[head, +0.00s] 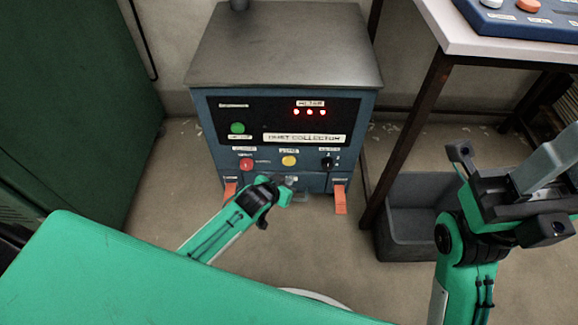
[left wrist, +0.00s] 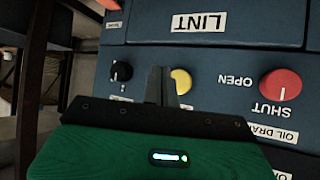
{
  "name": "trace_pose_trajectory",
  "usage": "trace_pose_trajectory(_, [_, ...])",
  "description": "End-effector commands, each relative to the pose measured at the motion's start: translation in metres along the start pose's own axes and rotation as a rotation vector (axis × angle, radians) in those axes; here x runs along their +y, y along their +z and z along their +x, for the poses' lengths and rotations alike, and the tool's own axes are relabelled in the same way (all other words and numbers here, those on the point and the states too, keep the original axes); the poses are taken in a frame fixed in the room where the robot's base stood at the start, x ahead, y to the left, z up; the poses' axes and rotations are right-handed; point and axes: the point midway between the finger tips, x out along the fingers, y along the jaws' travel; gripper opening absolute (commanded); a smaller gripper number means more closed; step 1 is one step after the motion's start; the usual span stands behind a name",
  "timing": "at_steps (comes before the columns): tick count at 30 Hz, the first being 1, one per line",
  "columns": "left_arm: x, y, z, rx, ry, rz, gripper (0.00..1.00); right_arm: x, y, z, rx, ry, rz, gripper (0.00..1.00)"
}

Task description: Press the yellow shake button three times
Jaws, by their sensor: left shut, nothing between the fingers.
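The yellow button (head: 289,160) sits in the middle of the lower row on the front of the blue dust collector (head: 290,184). My left gripper (head: 287,187) is shut and empty, just in front of the panel and below the button in the head view. In the left wrist view the grey fingertips (left wrist: 161,84) are beside the yellow button (left wrist: 181,80) and overlap its edge. I cannot tell whether they touch it. My right gripper (head: 540,170) is raised at the right, away from the machine; its jaw opening is unclear.
A red knob (head: 246,164) and a black knob (head: 329,163) flank the yellow button; a green button (head: 237,128) is above. A white table (head: 470,38) and a grey bin (head: 405,225) stand at the right, a green cabinet (head: 70,100) at the left.

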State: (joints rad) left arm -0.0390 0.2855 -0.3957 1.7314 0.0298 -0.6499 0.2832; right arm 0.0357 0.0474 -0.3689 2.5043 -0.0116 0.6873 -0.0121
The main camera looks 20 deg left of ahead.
Motion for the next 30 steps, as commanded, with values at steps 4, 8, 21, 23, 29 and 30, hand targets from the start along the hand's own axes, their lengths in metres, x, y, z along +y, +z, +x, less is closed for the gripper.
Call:
trace_pose_trajectory(4, [-0.01,-0.011,0.013,0.0,-0.001,0.001,0.0,-0.003,0.001,0.003,0.012,-0.005,0.011,0.36])
trace_pose_trajectory(8, [-0.016,-0.017,0.021,-0.001,0.0,0.0,0.0,-0.003,0.001,0.002,0.01,-0.004,0.009,0.36])
trace_pose_trajectory(21, [-0.02,-0.02,0.027,0.0,0.0,-0.001,0.0,-0.002,0.0,0.001,0.009,-0.003,0.007,0.36])
trace_pose_trajectory(23, [-0.02,-0.02,0.027,0.0,0.0,-0.001,0.0,-0.002,0.0,0.001,0.009,-0.002,0.007,0.36])
trace_pose_trajectory(29, [-0.02,-0.02,0.027,0.0,0.0,-0.001,0.0,-0.002,0.0,0.001,0.009,-0.002,0.007,0.36])
trace_pose_trajectory(30, [-0.02,-0.02,0.027,0.0,0.0,-0.001,0.0,-0.002,0.0,0.001,0.009,-0.002,0.007,0.36])
